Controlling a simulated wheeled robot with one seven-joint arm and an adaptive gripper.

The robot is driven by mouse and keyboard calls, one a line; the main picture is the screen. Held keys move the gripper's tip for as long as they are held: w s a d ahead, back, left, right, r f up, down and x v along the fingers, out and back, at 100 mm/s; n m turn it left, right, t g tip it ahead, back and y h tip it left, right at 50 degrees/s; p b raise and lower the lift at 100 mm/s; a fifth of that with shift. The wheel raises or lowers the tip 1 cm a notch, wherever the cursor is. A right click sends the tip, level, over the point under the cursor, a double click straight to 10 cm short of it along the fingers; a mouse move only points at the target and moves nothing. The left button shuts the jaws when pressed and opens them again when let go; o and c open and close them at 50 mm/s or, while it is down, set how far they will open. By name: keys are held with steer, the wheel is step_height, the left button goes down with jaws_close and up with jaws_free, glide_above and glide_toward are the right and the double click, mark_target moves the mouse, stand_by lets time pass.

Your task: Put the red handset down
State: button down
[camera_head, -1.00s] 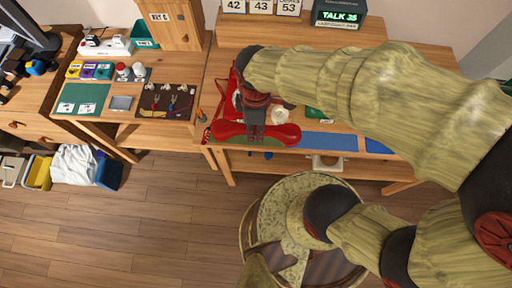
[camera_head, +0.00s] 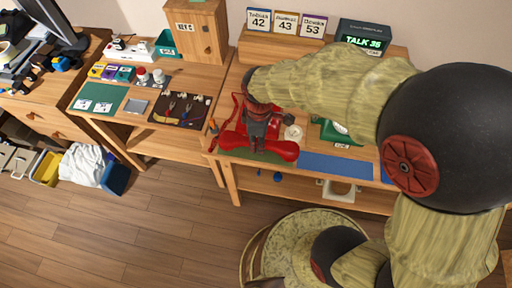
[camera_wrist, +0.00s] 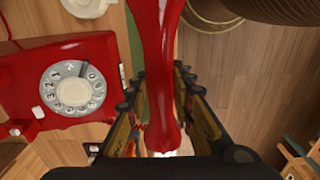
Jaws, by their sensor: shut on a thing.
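The red handset (camera_head: 284,150) is held crosswise in my gripper (camera_head: 257,138), over the front part of the desk. In the wrist view the handset (camera_wrist: 158,70) runs between my two jaws (camera_wrist: 160,105), which are shut on it. The red dial phone (camera_head: 238,112) stands on the desk, partly hidden behind my gripper and arm. In the wrist view the phone (camera_wrist: 58,90), with its white dial, lies to the left of the handset, apart from it in the picture. The handset's height above the desk is hard to tell.
A green phone (camera_head: 330,132) stands to the right, with a blue mat (camera_head: 335,165) in front of it. A white round object (camera_head: 293,132) sits beside the red phone. A display box (camera_head: 362,37) and number cards (camera_head: 285,22) stand at the back. A tool mat (camera_head: 180,110) lies left.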

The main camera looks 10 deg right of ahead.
steer(key=shift+w+a+f+b, duration=0.25)
steer(key=shift+w+f+b, duration=0.15)
steer(key=shift+w+f, duration=0.6)
steer(key=shift+f+b, duration=0.5)
steer(key=shift+f, duration=1.15)
steer(key=shift+f, duration=0.1)
steer(key=c, duration=1.5)
jaws_free()
steer(key=shift+f, duration=0.1)
steer(key=shift+c, duration=0.2)
step_height(320, 180, up, 13)
steer(key=p, duration=0.4)
steer(key=shift+f, duration=0.2)
